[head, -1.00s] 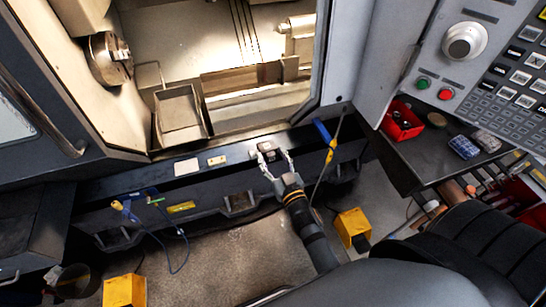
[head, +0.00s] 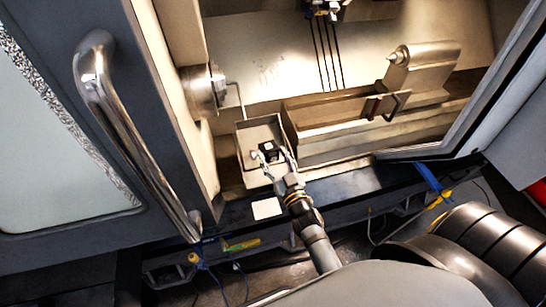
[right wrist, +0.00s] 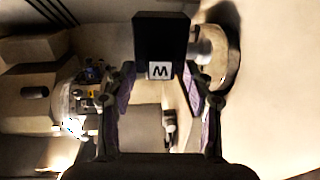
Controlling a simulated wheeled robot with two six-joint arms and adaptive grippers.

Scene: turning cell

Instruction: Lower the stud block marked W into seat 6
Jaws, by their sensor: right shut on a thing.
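The stud block marked W is a black block (right wrist: 160,35) with a white W label (right wrist: 159,71) on its near end. I cannot make out a seat numbered 6. My left gripper is not in view.
The chuck (head: 203,91) is left of the tray, and the tailstock (head: 425,66) stands to the right. A door with a steel handle (head: 120,120) is at the left. A white card (head: 267,209) lies on the dark front sill.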

